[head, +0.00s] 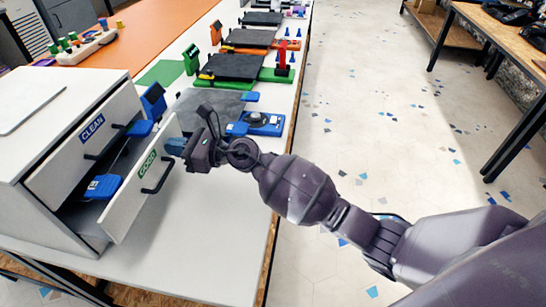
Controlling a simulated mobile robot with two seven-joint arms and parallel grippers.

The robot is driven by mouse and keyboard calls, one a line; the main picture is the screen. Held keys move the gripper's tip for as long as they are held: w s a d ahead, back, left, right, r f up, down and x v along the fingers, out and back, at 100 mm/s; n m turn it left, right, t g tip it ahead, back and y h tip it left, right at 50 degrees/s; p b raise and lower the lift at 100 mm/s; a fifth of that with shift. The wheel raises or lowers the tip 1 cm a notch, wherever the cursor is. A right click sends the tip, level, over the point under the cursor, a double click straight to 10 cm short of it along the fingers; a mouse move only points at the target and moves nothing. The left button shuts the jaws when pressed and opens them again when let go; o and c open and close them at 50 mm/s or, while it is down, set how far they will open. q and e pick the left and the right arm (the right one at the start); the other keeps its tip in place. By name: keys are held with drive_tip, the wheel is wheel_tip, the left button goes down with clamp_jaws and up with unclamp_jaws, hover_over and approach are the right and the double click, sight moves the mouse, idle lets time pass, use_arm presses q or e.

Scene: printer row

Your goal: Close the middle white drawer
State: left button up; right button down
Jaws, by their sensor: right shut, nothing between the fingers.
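A white drawer cabinet (40,225) stands on the white table at the left. Its upper front carries a blue CLEAN label and a black handle. Below it, a white drawer (125,200) with a green GOOD label and a black handle stands pulled out. A blue part (103,187) lies inside it. Whether another drawer sits below is unclear. My right gripper (176,147) is shut and empty, its tips close to the far end of the GOOD drawer's front, right of the handle. I cannot tell whether they touch. My left gripper is not in view.
Small printers with dark beds, one green-framed (233,67), run along the table behind my gripper. A blue device (262,122) sits near the table's right edge. The table front (205,235) is bare. A rack with coloured knobs (85,48) stands at the back left. The floor at right is clear.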

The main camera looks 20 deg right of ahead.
sight(140, 143)
drive_tip(key=x, duration=0.8)
drive_tip(key=shift+w+a+f+b, duration=0.1)
drive_tip(key=shift+w+a+b, duration=0.2)
drive_tip(key=shift+b, duration=0.1)
drive_tip(key=shift+w+a, duration=0.1)
drive_tip(key=shift+a, duration=0.05)
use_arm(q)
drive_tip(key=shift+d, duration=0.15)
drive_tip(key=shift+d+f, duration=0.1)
use_arm(e)
drive_tip(key=shift+r, duration=0.3)
